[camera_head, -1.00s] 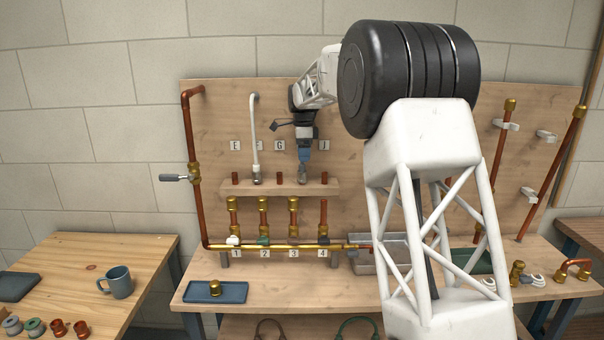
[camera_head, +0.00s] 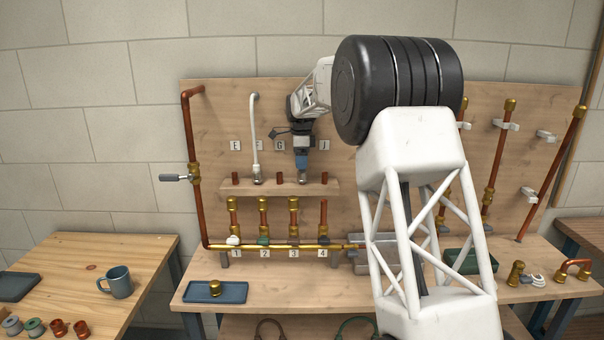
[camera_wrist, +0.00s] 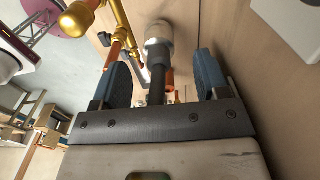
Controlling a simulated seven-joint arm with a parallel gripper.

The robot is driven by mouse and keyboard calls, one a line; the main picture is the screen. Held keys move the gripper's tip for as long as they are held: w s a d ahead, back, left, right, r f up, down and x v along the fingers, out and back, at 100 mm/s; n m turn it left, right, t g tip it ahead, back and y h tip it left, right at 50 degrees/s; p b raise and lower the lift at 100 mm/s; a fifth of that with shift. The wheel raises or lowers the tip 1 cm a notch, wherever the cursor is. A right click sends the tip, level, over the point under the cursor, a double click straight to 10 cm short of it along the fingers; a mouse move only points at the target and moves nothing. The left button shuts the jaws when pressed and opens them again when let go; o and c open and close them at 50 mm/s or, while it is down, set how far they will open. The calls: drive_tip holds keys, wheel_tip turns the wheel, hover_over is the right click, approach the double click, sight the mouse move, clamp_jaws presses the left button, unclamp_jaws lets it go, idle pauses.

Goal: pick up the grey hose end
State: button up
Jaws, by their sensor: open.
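The grey hose end (camera_head: 302,178) stands at the small wooden shelf on the back board, right of the white hose's end (camera_head: 257,179). In the wrist view its silver-grey fitting (camera_wrist: 158,40) shows just beyond the fingertips, with a dark length of hose running back between the fingers. My gripper (camera_head: 302,163) points down directly above the fitting in the head view. In the wrist view my gripper (camera_wrist: 162,75) is open, with one blue finger on each side of the hose and gaps visible. The upper hose is hidden behind my gripper in the head view.
The shelf (camera_head: 220,188) also carries copper stubs. Below it are several upright copper pipes (camera_head: 263,215) on a brass manifold (camera_head: 275,246). A blue tray (camera_head: 237,293) with a brass fitting lies on the bench. A mug (camera_head: 117,282) stands on the left table.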

sight(302, 173)
drive_tip(key=shift+f, duration=0.2)
drive_tip(key=shift+s+d+f, duration=0.1)
drive_tip(key=shift+d+f, duration=0.05)
drive_tip(key=shift+f, duration=2.35)
drive_tip(key=c, duration=1)
drive_tip(key=shift+r, duration=0.1)
drive_tip(key=shift+r, duration=1.6)
drive_tip(key=shift+s+r, duration=0.15)
drive_tip(key=shift+s+d+r, duration=0.2)
drive_tip(key=shift+s+d, duration=0.25)
drive_tip(key=shift+s, duration=2.15)
drive_tip(key=shift+s+d+r, duration=0.25)
drive_tip(key=shift+s+d, duration=0.15)
drive_tip(key=shift+s, duration=2.15)
drive_tip(key=shift+s+d+r, duration=0.2)
drive_tip(key=shift+s+d, duration=0.25)
drive_tip(key=shift+s, duration=2.15)
